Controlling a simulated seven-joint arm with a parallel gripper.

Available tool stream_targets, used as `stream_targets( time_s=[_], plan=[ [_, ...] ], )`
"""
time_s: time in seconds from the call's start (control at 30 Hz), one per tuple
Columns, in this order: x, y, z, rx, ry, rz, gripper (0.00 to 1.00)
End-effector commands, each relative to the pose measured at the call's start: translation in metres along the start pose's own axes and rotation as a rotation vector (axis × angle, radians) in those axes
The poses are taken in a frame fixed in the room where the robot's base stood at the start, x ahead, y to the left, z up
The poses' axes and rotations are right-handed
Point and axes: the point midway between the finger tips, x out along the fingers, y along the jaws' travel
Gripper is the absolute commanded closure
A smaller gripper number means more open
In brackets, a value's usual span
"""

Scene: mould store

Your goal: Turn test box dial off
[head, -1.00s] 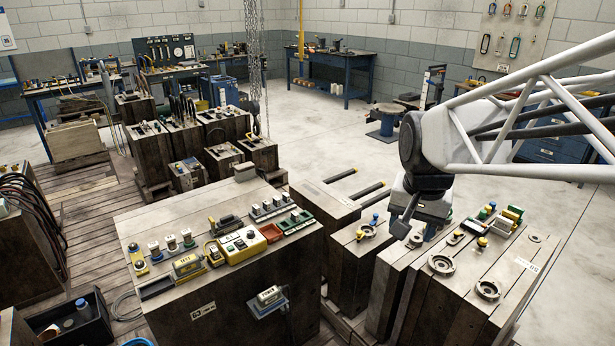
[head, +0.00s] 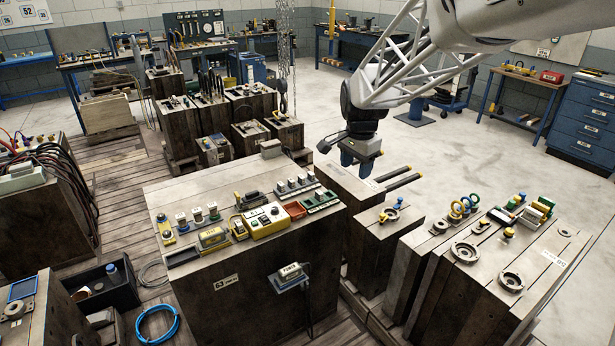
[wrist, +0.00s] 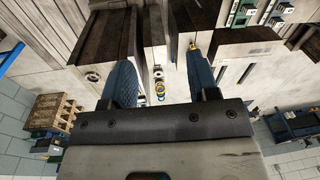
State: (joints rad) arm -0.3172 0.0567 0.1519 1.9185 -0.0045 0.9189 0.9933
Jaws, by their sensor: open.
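A yellow box with a pale top and small controls (head: 266,220) sits on the large central block (head: 250,290); it may be the test box. A smaller yellow box with a label (head: 212,238) lies to its left, and another labelled unit (head: 291,274) is on the block's front side. I cannot make out which control is the dial. My gripper (head: 357,160) hangs in the air to the right of and beyond the yellow box, apart from it. In the wrist view its blue fingers (wrist: 160,82) are spread with nothing between them.
Right-hand blocks carry metal rings (head: 465,251), coloured eyebolts and small parts. Two dark rods (head: 398,177) stick out behind the central block. A hanging chain (head: 287,60) is farther back. A black crate (head: 105,290) and blue hose coil (head: 157,325) lie at left.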

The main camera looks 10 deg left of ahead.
Motion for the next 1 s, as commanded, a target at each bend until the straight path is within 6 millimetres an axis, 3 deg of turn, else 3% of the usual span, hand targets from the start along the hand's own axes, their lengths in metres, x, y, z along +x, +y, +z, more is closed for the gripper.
stream_targets(
  time_s=[0.1,0.47,1.0],
  plan=[
    [0.019,-0.033,0.0,0.04,-0.008,0.008,0.45],
    [0.079,-0.126,0.009,0.177,-0.024,0.032,0.45],
    [0.191,-0.252,0.05,0.38,-0.036,0.073,0.45]
  ],
)
